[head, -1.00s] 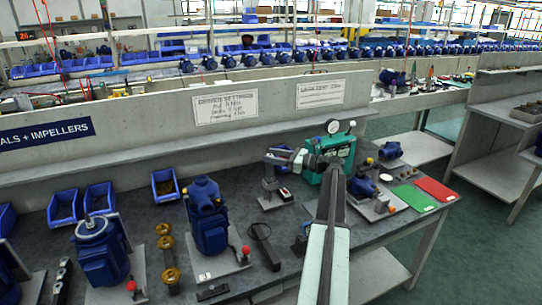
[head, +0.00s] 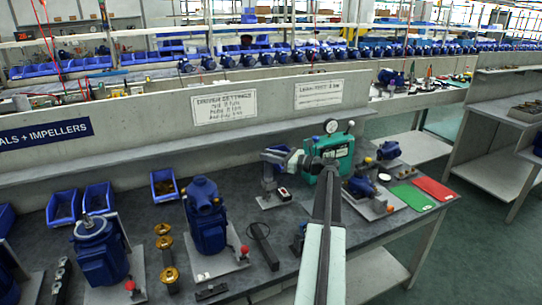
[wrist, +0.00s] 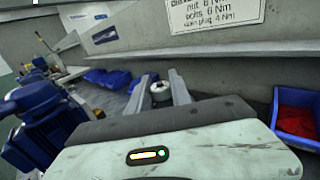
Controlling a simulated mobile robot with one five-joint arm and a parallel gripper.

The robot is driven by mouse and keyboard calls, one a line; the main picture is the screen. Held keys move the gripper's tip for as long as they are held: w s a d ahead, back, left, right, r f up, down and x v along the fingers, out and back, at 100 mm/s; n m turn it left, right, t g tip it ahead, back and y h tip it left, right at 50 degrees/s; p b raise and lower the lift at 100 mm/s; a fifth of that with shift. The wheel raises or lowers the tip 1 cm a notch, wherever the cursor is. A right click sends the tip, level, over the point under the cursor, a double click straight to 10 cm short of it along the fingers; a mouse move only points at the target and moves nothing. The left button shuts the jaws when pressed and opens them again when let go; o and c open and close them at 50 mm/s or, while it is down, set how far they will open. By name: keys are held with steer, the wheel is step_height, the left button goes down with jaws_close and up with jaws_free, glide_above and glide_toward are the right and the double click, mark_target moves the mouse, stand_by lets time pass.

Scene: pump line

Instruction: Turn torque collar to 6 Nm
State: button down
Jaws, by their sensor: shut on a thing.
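My gripper (head: 293,158) reaches in from the right to the driver stand (head: 268,185) at the back middle of the bench, in the head view. In the wrist view the two grey fingers (wrist: 160,92) are shut on a pale round collar (wrist: 160,89) with a dark centre, one finger on each side. In the head view the collar is hidden by my gripper and wrist, and the blue-grey driver body (head: 274,156) shows just left of them. I cannot read any scale on the collar.
A settings sign (head: 225,107) on the back wall lists bolts 6 Nm in the wrist view. Blue pumps (head: 207,220) and a blue bin (head: 164,187) stand to the left.

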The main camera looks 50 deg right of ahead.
steer(key=m+h, duration=0.1)
steer(key=h, duration=0.1)
steer(key=m+h, duration=0.2)
steer(key=h, duration=0.1)
steer(key=m+h, duration=0.2)
steer(key=shift+a+t+h, duration=0.3)
steer(key=shift+a+h, duration=0.05)
steer(key=shift+h, duration=0.05)
steer(key=m+g+h, duration=0.1)
steer(key=m+h, duration=0.1)
steer(key=m+g+h, duration=0.1)
steer(key=h, duration=0.2)
steer(key=m+g+h, duration=0.1)
steer(key=m+h, duration=0.1)
steer(key=h, duration=0.1)
steer(key=shift+d+m, duration=0.25)
steer(key=shift+m, duration=0.05)
steer(key=shift+h, duration=0.3)
steer(key=c, duration=1.2)
jaws_free()
steer(key=shift+d, duration=0.1)
steer(key=shift+o, duration=0.2)
